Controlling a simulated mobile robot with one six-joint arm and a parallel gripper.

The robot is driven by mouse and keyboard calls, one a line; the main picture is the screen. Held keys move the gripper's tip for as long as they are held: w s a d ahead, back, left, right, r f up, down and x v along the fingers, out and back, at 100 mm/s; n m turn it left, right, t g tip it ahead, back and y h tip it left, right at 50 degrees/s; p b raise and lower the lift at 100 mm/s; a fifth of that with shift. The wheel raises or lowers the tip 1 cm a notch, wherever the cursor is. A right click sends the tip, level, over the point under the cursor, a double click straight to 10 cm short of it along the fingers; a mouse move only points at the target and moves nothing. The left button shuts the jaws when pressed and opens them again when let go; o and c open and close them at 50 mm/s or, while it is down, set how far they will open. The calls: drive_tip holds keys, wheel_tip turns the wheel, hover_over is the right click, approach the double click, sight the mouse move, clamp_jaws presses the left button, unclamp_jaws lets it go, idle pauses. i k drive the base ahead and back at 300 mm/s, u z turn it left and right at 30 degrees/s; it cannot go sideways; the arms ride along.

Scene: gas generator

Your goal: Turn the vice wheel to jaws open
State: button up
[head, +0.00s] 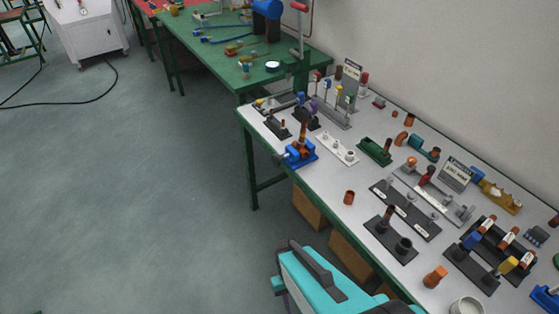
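A small blue vice (302,157) stands at the left front edge of the white-topped workbench. A dark grey round part, which looks like its wheel (278,159), sticks out on its left side over the bench edge. An upright copper-coloured pipe (303,132) stands at the vice jaws. The jaw gap is too small to make out, so I cannot tell how far the jaws are open. My gripper is not in view. Teal and dark grey parts of my own body show at the bottom centre, apart from the vice.
The white workbench (336,190) carries several fixtures, pipe pieces and black plates, mostly right of and behind the vice. A green table (205,52) with tools stands beyond. Cardboard boxes (309,208) sit under the bench. The grey floor (130,200) at left is largely clear.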

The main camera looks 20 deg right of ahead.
sight(276, 160)
drive_tip(key=z, duration=0.25)
drive_tip(key=k, duration=1.05)
drive_tip(key=u, duration=1.75)
drive_tip(key=i, duration=1)
drive_tip(key=u, duration=0.1)
